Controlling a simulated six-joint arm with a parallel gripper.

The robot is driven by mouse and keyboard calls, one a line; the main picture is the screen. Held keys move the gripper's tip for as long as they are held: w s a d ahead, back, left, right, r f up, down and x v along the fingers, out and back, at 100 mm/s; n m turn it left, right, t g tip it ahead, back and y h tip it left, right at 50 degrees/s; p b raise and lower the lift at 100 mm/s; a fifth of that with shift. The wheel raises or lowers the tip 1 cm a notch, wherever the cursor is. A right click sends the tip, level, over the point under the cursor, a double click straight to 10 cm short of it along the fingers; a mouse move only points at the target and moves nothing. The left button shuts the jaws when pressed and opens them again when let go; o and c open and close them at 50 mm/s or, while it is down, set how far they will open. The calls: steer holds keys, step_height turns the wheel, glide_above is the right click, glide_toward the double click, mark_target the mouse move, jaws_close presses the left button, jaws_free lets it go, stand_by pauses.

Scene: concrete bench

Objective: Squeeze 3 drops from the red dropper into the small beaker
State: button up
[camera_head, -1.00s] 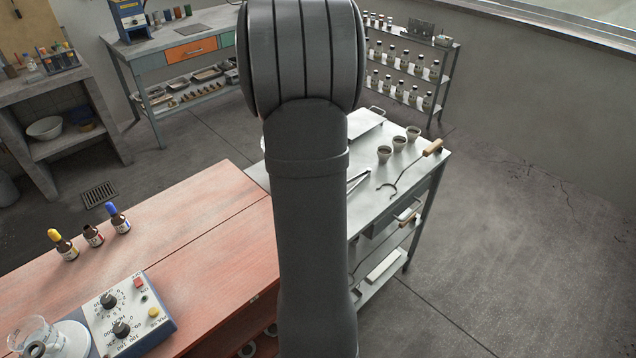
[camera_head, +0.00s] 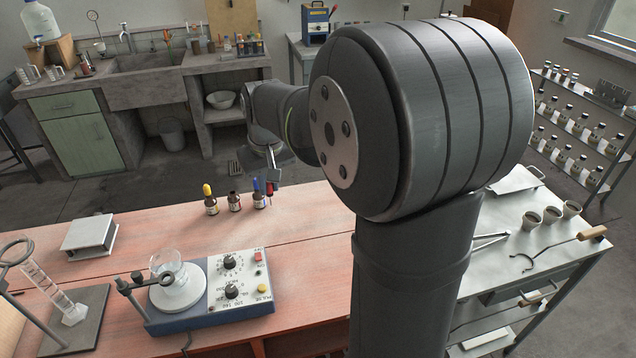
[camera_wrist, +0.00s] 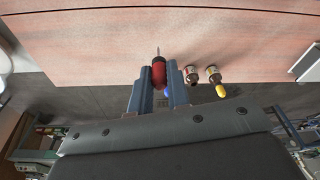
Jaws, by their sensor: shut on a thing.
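My gripper (camera_head: 270,180) is at the back edge of the red bench, beside the bottles. It is shut on the red dropper (camera_head: 270,189). In the wrist view, the red rubber bulb (camera_wrist: 158,74) sits between my two blue-grey fingers (camera_wrist: 159,88), and its thin pipette points away from my gripper. The open brown bottle (camera_head: 234,203) has no dropper in it and stands between the yellow-topped bottle (camera_head: 210,204) and the blue-topped bottle (camera_head: 258,198). The small glass beaker (camera_head: 167,264) stands on the white round plate of the stirrer at front left; its contents are unclear.
The stirrer's blue-grey control box (camera_head: 237,289) has knobs and buttons. A stand with a ring (camera_head: 17,252) and a graduated cylinder (camera_head: 52,290) are left of it. The middle of the bench is clear.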

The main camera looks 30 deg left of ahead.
steer(key=s+a+r+n, duration=0.2)
steer(key=s+a+n, duration=0.1)
steer(key=s, duration=0.9)
steer(key=s+a+r+n, duration=0.2)
steer(key=s+a+n, duration=0.1)
steer(key=s, duration=0.9)
steer(key=shift+s+a+g, duration=0.3)
steer(key=shift+s+g, duration=0.1)
steer(key=shift+o, duration=0.4)
jaws_close()
steer(key=shift+c, duration=0.4)
jaws_free()
jaws_close()
